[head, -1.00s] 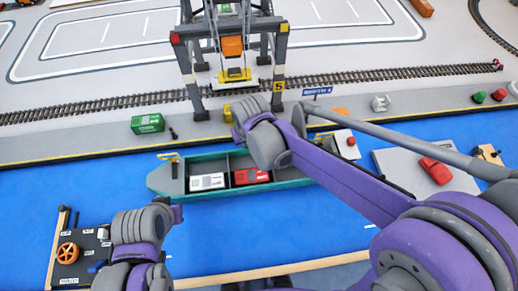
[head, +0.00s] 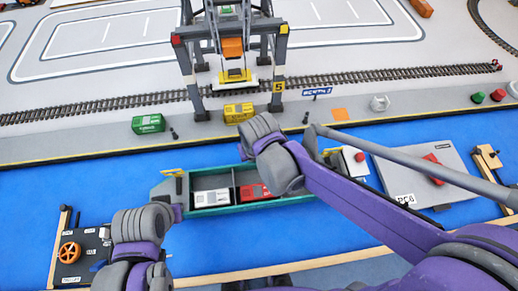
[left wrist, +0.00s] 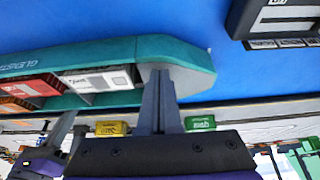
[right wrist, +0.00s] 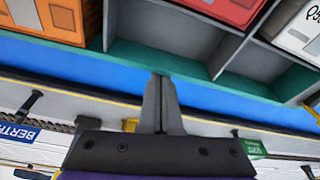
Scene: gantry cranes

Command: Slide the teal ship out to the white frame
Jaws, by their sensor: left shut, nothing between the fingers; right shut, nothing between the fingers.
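The teal ship (head: 290,204) floats on the blue water, its long side roughly along the quay, with a strip of blue between them. It carries white and red containers, and orange ones show in the right wrist view. My right gripper (right wrist: 158,80) is shut and empty on the quay side of the ship, tips at the teal hull wall (right wrist: 190,68); contact seems likely. My left gripper (left wrist: 160,75) is shut and empty at the ship's left end, tips by its grey deck. My right arm hides the ship's right part in the head view. I cannot make out the white frame.
The quay (head: 90,147) has a green container (head: 148,124), a yellow container (head: 238,113) and a gantry crane (head: 232,60). A black panel with an orange wheel (head: 68,252) stands lower left. A grey platform with a red object (head: 425,180) is at right. Open water lies below the ship.

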